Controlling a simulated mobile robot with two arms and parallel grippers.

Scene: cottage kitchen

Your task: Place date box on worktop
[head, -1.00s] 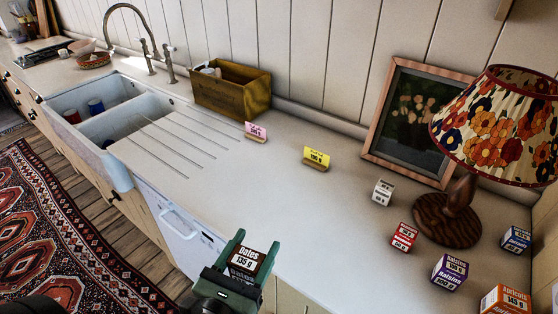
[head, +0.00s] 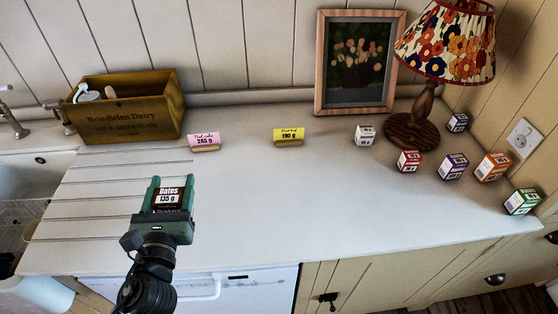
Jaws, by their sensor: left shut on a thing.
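The date box (head: 168,197) is a small dark brown box with a white label reading "Dates 135 g". My left gripper (head: 171,198) is shut on it, with a green finger on each side. In the head view the box is over the left part of the pale worktop (head: 300,215), in front of the pink card. I cannot tell whether it touches the surface. My right gripper is not in view.
Small boxes, including a white one (head: 364,135) and a red one (head: 409,161), stand right, near a lamp (head: 411,128). A wooden crate (head: 126,115) stands back left. The middle worktop is clear.

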